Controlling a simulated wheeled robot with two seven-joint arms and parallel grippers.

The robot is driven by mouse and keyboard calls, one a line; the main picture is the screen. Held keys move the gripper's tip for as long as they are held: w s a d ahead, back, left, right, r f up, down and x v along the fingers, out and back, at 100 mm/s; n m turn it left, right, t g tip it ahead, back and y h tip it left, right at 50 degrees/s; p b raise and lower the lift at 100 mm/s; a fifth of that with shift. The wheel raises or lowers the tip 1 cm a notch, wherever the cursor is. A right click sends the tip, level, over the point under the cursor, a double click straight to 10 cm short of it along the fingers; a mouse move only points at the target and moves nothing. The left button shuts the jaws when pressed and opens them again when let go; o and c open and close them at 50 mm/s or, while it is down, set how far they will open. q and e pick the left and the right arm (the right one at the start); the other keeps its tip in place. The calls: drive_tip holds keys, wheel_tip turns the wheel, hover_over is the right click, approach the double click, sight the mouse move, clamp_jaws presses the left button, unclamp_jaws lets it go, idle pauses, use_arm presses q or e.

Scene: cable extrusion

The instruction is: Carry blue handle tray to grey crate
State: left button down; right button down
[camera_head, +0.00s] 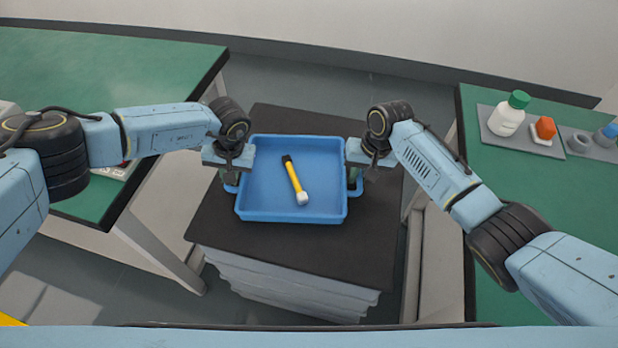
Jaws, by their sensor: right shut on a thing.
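The blue handle tray (262,214) is in the middle of the head view, with a blue handle at its left side and one at its right side. A yellow and black tool with a pale head (295,181) lies in it. My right gripper (354,178) is shut on the tray's right handle. My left gripper (231,177) is at the left handle; its fingers are mostly hidden, so its grip is unclear. The grey crate (285,287), with a black top, is beneath the tray. I cannot tell whether the tray touches it.
A green table (110,70) stands at the left and another green table (525,190) at the right. On the right one are a white bottle with a green cap (508,115) and an orange item (545,128). Grey floor shows behind the crate.

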use_arm(q)
drive_tip(key=c, duration=1.4)
unclamp_jaws()
drive_tip(key=shift+f, duration=0.1)
drive_tip(key=shift+c, duration=0.2)
use_arm(e)
drive_tip(key=c, duration=1.4)
unclamp_jaws()
drive_tip(key=shift+f, duration=0.1)
drive_tip(key=shift+c, duration=0.2)
